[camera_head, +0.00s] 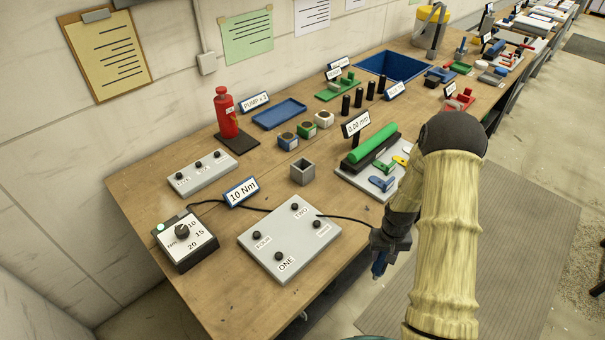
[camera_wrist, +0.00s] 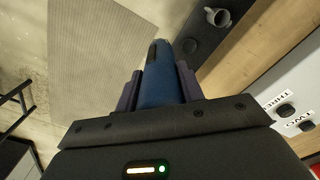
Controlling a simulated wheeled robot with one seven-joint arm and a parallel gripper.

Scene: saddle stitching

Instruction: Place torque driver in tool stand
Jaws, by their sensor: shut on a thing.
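The torque driver, with a blue body (camera_wrist: 160,82), is between the two purple fingers of my gripper (camera_wrist: 159,88) in the wrist view. In the head view my gripper (camera_head: 385,250) is beyond the table's front edge, and a small blue part of the driver (camera_head: 379,265) shows below it. A small grey square open-topped holder (camera_head: 303,172), which looks like the tool stand, stands upright on the table behind the grey button panel. It looks empty, and my gripper is apart from it, to its lower right.
A grey panel with labelled knobs (camera_head: 290,238) lies left of my gripper. A black cable (camera_head: 345,218) runs across the table towards the gripper, near the dial box (camera_head: 187,243). A green roller (camera_head: 374,149) and several small coloured blocks stand behind. Bare wood surrounds the holder.

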